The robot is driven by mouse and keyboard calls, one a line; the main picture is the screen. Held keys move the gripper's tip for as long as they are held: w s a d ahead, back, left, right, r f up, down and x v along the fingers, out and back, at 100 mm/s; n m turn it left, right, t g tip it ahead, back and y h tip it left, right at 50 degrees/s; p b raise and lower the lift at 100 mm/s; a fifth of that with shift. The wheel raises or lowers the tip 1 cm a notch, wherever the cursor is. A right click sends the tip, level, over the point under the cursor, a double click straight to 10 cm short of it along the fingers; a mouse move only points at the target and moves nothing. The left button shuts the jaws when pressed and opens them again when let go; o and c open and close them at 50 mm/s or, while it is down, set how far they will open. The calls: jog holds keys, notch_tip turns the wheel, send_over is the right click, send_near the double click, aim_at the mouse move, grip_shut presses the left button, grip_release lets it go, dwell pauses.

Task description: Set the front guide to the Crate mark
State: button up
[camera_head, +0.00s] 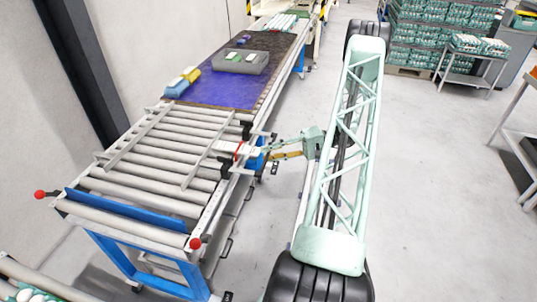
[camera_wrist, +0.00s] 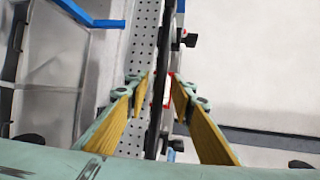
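Two thin grey guide rails stand over the roller conveyor (camera_head: 150,183): one nearer my arm (camera_head: 203,160), one farther left (camera_head: 137,140). I cannot tell from markings which is the front guide. A pale block with a red part (camera_head: 240,151) sits at the conveyor's right edge, beside the nearer rail. No Crate mark is legible. My gripper (camera_head: 270,156) is at that edge, close to the block and a blue part (camera_head: 257,161). In the wrist view my gripper (camera_wrist: 161,78) has its two yellow fingers apart, with a dark bar and a red piece showing in the gap; contact is unclear.
Red-knobbed levers (camera_head: 195,243) stick out at the conveyor's front end. Stacked egg trays (camera_head: 440,30) stand far right. The floor right of me is clear.

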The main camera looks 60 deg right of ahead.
jog(key=shift+s+d, duration=0.1)
jog(key=v, duration=1.1)
jog(key=shift+s+d, duration=0.25)
jog(key=shift+r, duration=0.2)
dwell(0.5)
